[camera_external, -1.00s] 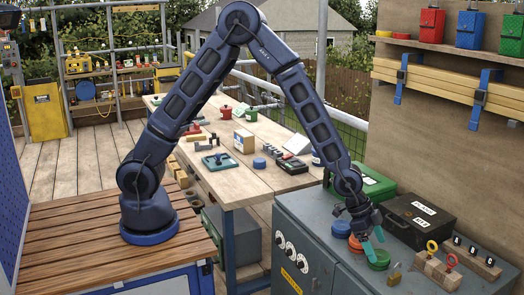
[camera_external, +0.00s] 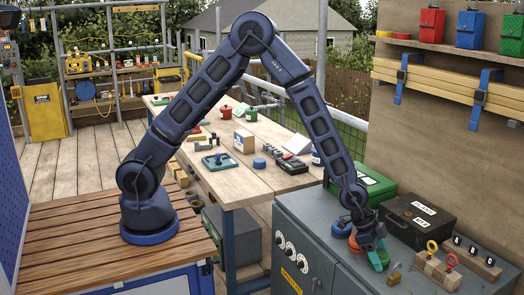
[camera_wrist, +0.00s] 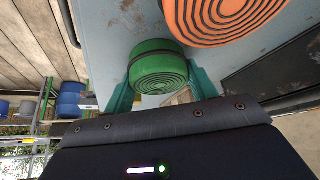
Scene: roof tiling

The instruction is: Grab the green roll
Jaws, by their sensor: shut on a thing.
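The green roll (camera_wrist: 158,72) is between the two teal fingers of my gripper (camera_wrist: 160,88) in the wrist view, with a finger against each side. In the external view my gripper (camera_external: 377,258) points down at the front right of the grey cabinet top, and the green roll (camera_external: 376,264) is mostly hidden behind the fingers. My gripper is shut on the green roll. I cannot tell whether the roll still rests on the cabinet.
An orange roll (camera_wrist: 215,15) is close beside the green one. A blue roll (camera_external: 341,229) stands behind on the grey cabinet (camera_external: 310,240). A padlock (camera_external: 395,272), wooden blocks with rings (camera_external: 437,272) and a black case (camera_external: 418,220) are to the right.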

